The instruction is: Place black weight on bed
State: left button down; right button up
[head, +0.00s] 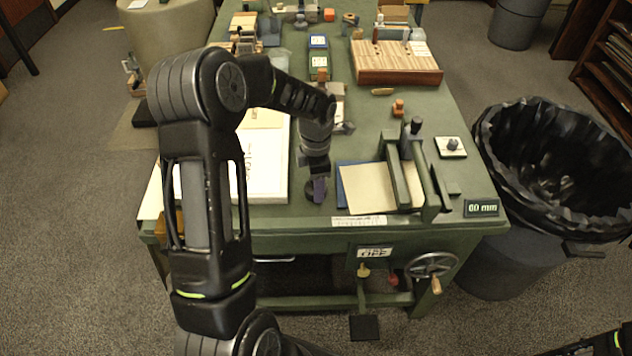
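A small, round black weight (311,191) is on the green table near its front edge, right of the white tray. My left gripper (318,186) points down right at it, and its fingers overlap the weight. I cannot tell whether they are closed on it. The bed (378,190), a flat cream surface with a blue edge, lies to the right under a green press-like frame (408,170). Its left part is bare. My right gripper is out of view; only a piece of my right arm shows at the bottom right corner.
A small dark knob-shaped object sits on a white card (443,153) right of the frame. A display reading 00 mm (481,208) is at the front right corner. A wooden box (398,75) stands farther back. A lined bin (505,235) stands right of the table.

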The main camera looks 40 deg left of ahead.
pick_arm(q)
jog(key=shift+f, duration=0.15)
jog(key=c, duration=0.6)
grip_release()
jog(key=shift+o, duration=0.2)
notch_tip(320, 180, up, 12)
jog(key=shift+r+b, duration=0.2)
jog(key=shift+b, duration=0.2)
